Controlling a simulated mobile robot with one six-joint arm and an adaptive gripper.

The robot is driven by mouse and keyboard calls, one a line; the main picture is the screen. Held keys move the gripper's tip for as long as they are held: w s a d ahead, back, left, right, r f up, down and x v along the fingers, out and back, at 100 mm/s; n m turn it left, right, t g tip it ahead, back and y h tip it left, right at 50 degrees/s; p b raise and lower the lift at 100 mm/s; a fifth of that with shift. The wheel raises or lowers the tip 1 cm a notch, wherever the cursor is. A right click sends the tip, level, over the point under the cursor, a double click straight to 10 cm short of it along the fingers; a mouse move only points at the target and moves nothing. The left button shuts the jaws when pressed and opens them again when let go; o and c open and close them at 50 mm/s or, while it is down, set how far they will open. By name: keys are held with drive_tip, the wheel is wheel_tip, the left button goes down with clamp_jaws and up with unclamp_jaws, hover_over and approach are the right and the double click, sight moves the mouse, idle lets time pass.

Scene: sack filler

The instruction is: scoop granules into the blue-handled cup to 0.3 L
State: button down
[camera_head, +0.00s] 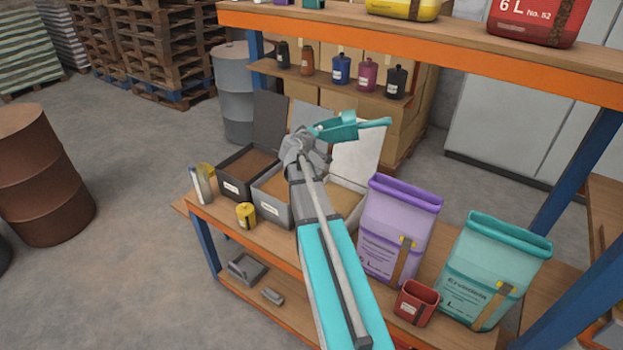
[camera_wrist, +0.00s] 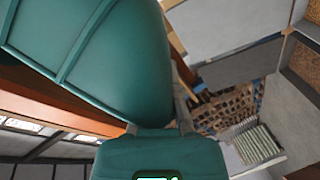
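My gripper (camera_head: 318,138) is raised above the open bins and shut on a teal scoop (camera_head: 345,128), whose handle points right. In the wrist view the scoop's ribbed bowl (camera_wrist: 90,55) fills the upper left, and its handle block (camera_wrist: 160,158) with a small lit display is at the bottom. The inside of the bowl is hidden, so I cannot tell whether it holds granules. Granules lie in a dark bin (camera_head: 234,191), a grey bin (camera_head: 270,208) and a pale-rimmed bin (camera_head: 350,184), all with raised lids. I cannot make out a blue-handled cup.
A purple sack (camera_head: 395,225) and a teal sack (camera_head: 490,270) stand right of my arm, with a red container (camera_head: 416,302) in front. A yellow container (camera_head: 245,215) stands at the left front. A shelf (camera_head: 310,81) with several small canisters and an orange beam (camera_head: 450,60) are behind.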

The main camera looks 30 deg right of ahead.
drive_tip(key=shift+w+f, duration=0.1)
drive_tip(key=shift+w, duration=0.4)
drive_tip(key=shift+d+f+b, duration=0.15)
drive_tip(key=shift+f+b, duration=0.2)
wheel_tip(320, 180, down, 21)
drive_tip(key=b, duration=2.1)
drive_tip(key=shift+f, duration=0.15)
